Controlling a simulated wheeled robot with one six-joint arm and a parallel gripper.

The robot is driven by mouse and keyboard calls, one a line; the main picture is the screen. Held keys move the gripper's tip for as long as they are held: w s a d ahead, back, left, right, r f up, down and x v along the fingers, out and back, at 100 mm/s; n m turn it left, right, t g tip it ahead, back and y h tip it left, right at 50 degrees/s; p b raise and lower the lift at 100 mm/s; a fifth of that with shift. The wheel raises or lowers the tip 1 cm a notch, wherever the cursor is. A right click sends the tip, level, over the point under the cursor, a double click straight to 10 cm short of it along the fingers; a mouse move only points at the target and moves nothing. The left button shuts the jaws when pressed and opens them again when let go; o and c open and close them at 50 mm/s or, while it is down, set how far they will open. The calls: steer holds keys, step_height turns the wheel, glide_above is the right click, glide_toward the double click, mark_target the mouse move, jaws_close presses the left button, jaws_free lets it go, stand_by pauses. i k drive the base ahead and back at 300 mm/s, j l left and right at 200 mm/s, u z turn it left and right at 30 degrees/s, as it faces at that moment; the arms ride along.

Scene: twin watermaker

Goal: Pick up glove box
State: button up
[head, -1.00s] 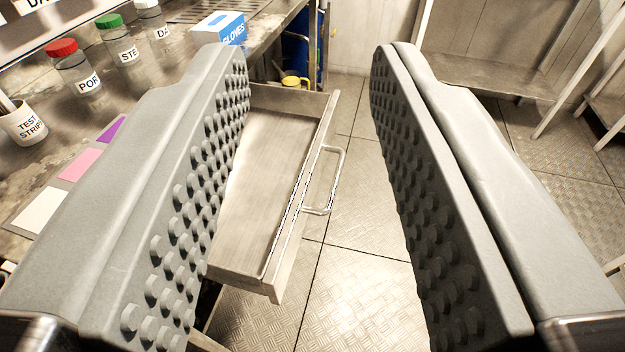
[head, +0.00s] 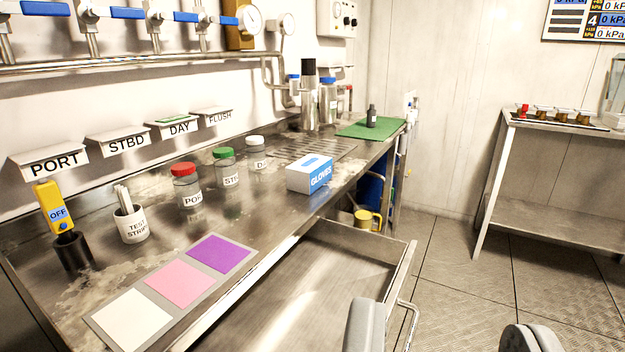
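The glove box (head: 310,173) is a small white and blue carton marked GLOVES. It sits on the metal counter (head: 277,215) near its front edge, right of the jars and above the open drawer (head: 330,262). My gripper (head: 445,338) shows only as two grey finger ends at the bottom edge, wide apart with floor and drawer edge between them. It is open and empty, nearer to me than the box and to its lower right. The rest of the fingers is out of frame.
Jars with red (head: 186,186), green (head: 225,168) and white (head: 256,153) lids stand left of the box. A test strip cup (head: 131,223) and colour card (head: 180,283) are nearer. The drawer juts out below the counter.

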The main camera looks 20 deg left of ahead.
mark_target(307, 173)
steer(key=i+u, duration=0.1)
steer(key=u, duration=0.45)
steer(key=i+l+u, duration=0.45)
steer(key=l, duration=0.25)
steer(key=i+l+u, duration=0.1)
steer(key=l+u, duration=0.15)
steer(key=l, duration=0.15)
steer(key=i+l, duration=0.1)
steer(key=l, duration=0.2)
steer(key=i+l, duration=0.1)
steer(key=l, duration=0.2)
steer(key=i+l, duration=0.15)
steer(key=l, duration=0.15)
steer(key=j+u, duration=0.05)
